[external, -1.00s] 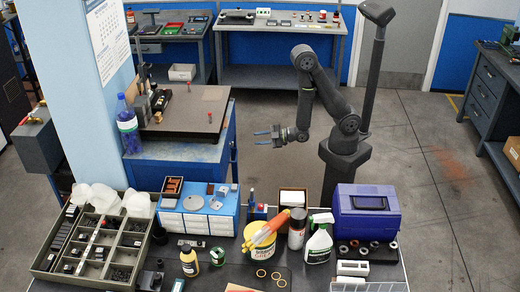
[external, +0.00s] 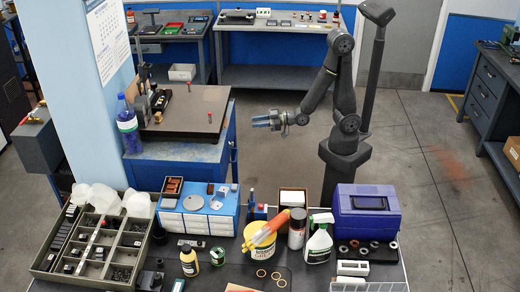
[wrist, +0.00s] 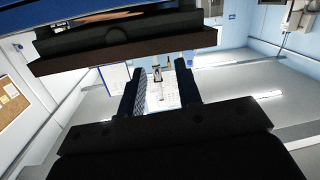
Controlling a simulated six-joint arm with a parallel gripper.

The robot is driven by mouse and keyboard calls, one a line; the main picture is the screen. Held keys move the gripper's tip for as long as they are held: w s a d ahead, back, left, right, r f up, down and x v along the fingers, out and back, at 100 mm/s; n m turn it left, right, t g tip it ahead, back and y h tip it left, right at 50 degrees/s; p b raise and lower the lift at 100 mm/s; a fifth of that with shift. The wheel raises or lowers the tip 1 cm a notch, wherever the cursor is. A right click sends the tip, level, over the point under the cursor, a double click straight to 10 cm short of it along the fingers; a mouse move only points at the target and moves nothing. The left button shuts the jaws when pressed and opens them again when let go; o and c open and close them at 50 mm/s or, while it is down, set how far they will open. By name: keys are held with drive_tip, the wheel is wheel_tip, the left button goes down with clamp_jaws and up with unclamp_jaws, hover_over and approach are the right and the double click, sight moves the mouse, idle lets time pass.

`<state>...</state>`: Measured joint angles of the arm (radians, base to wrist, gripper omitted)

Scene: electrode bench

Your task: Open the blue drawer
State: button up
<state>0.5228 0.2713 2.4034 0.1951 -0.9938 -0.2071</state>
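The blue cabinet (external: 178,171) stands left of centre in the external view, under a dark worktop. A dark handle (external: 233,151) shows on its right side; the drawer front itself is seen too edge-on to make out. My gripper (external: 262,122) is to the right of the cabinet, near worktop height and apart from the handle. Its fingers point left towards the cabinet. In the wrist view my gripper (wrist: 161,92) shows two dark fingers with an empty gap between them. I cannot make out the handle in the wrist view.
The dark worktop (external: 190,134) carries a machine and red-knobbed parts. A crowded bench (external: 225,272) fills the front, with a small blue-framed drawer box (external: 229,208) and a blue-purple case (external: 367,217). Open floor (external: 265,170) lies between cabinet and arm.

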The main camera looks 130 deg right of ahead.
drive_tip(key=shift+s+a+r+m, duration=0.15)
drive_tip(key=shift+r+m, duration=0.3)
drive_tip(key=shift+r, duration=0.35)
drive_tip(key=shift+w+a+r+m, duration=0.15)
drive_tip(key=shift+r+m, duration=0.3)
drive_tip(key=shift+r, duration=0.3)
drive_tip(key=shift+s, duration=0.1)
drive_tip(key=shift+f, duration=0.15)
wheel_tip(320, 180, down, 12)
drive_tip(key=s+d+n+g, duration=0.1)
drive_tip(key=n, duration=0.6)
drive_tip(key=shift+d, duration=0.2)
drive_tip(key=shift+n, duration=0.3)
drive_tip(key=shift+r, duration=0.25)
